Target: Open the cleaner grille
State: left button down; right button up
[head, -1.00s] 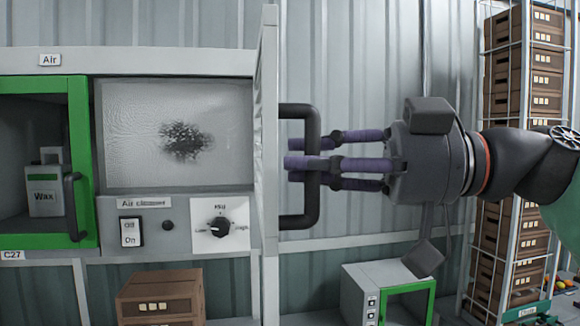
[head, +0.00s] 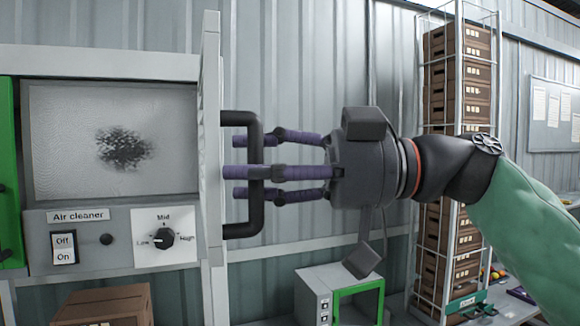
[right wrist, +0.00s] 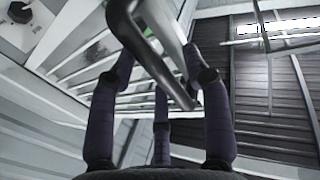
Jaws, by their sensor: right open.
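The air cleaner's grille (head: 209,150) stands swung out from the housing and shows nearly edge-on in the head view. Its white slats (right wrist: 75,70) fill the left of the right wrist view. Behind the opening, a pale filter (head: 65,130) with a dark dust patch is exposed. The grille's black handle (head: 257,200) sticks out to the right. My right gripper (head: 236,170) is open, its purple fingers reaching past the handle from the right. In the right wrist view the handle (right wrist: 150,60) runs between the spread fingers; contact cannot be told. My left gripper is out of view.
A panel below the filter holds an Off/On switch (head: 64,248) and a Low-Mid-High dial (head: 164,239). A green-framed cabinet (head: 8,180) is at the left edge. A brown crate (head: 105,308), a small green-doored box (head: 310,290) and a rack of crates (head: 458,80) stand around.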

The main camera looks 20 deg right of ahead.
jog(key=shift+d, duration=0.1)
jog(key=v, duration=1.2)
jog(key=shift+w, duration=0.15)
dwell(0.5)
